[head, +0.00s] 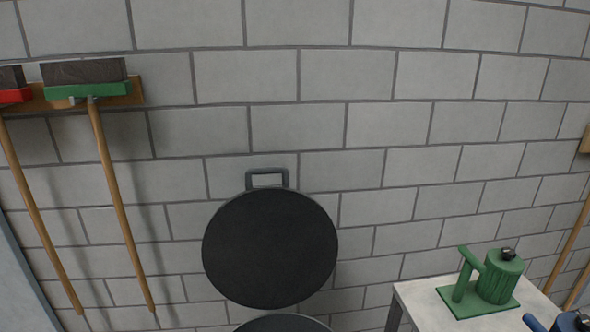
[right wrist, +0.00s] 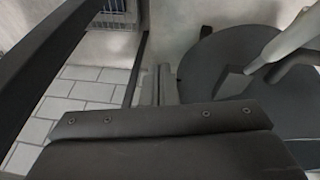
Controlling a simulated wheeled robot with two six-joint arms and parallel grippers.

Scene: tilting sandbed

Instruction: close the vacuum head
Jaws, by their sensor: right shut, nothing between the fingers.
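The vacuum head looks to be the round black disc (head: 270,250) with a loop handle (head: 267,179) at its top. It stands raised, nearly upright, in front of the block wall in the head view. Below it, the top of a second dark round shape (head: 283,324) shows at the bottom edge. A large dark round surface (right wrist: 285,120) fills the right of the right wrist view; I cannot tell which part it is. My right gripper (right wrist: 160,72) is shut and empty, beside that surface. My left gripper is not identifiable in either view.
A white table (head: 425,307) at the lower right bears a green pump-like object (head: 497,277); part of a blue one (head: 570,323) shows. Brooms hang at the left, one with a green head (head: 87,90). A pale grey part with a dark tip crosses the right wrist view. Tiled floor (right wrist: 75,100) is clear.

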